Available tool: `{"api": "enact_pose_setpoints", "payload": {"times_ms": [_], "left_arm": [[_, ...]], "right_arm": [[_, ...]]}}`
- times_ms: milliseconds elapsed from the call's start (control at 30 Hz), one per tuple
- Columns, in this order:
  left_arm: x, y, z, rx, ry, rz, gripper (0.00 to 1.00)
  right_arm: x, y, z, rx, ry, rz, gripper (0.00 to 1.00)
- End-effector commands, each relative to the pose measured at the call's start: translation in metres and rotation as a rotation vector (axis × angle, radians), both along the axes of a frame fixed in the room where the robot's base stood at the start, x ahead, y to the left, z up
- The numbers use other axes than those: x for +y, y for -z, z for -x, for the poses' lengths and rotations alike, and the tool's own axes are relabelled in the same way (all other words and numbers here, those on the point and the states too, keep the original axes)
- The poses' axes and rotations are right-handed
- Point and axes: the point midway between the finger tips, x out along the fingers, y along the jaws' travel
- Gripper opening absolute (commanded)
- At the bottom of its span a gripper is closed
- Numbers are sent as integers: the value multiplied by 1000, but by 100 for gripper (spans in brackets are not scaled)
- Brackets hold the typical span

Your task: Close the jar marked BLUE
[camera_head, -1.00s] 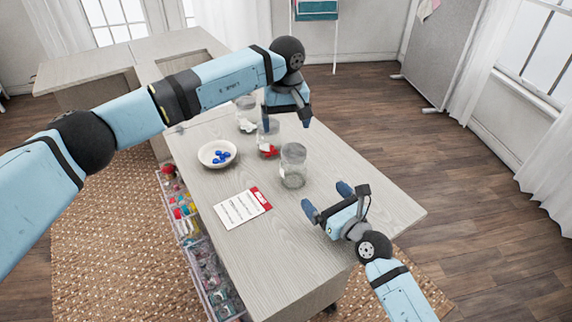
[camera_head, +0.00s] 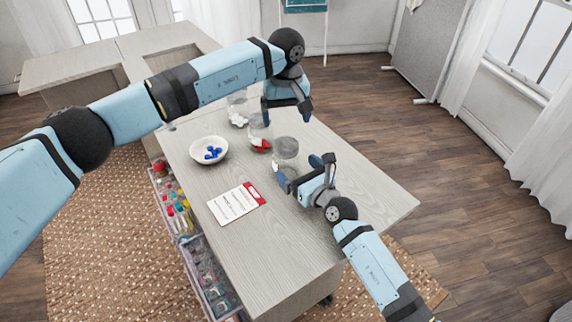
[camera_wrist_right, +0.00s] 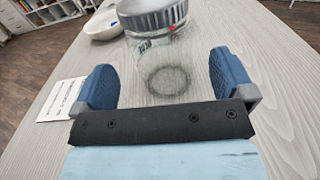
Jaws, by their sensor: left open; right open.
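A clear glass jar (camera_head: 286,148) with no pieces visible inside stands on the table, nearest me of three jars. In the right wrist view this jar (camera_wrist_right: 160,58) has a ribbed grey band at its top; its small label is unreadable. I cannot tell whether that band is a lid. My right gripper (camera_head: 300,173) is open just in front of the jar; its fingers (camera_wrist_right: 165,84) point toward the jar's lower part, with nothing gripped. My left gripper (camera_head: 287,108) is open and empty, pointing down above and behind the jar. Blue pieces (camera_head: 213,153) lie in a white bowl.
A jar with red pieces (camera_head: 259,138) and a jar with white pieces (camera_head: 238,112) stand farther back. The white bowl (camera_head: 197,152) and a red-and-white card (camera_head: 232,206) lie left. The front tabletop is clear.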

Motion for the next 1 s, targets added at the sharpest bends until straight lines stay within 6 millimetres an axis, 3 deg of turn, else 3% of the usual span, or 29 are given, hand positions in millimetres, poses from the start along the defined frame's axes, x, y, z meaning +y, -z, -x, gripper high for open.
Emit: {"api": "enact_pose_setpoints", "payload": {"times_ms": [100,300,767,1000], "left_arm": [[0,0,0,0,0,0,90],[0,0,0,0,0,0,90],[0,0,0,0,0,0,90],[0,0,0,0,0,0,90]], "right_arm": [[13,-1,-20,-2,0,0,100],[27,0,-41,-1,0,0,100],[32,0,-48,0,1,-1,100],[32,0,-48,0,1,-1,45]]}}
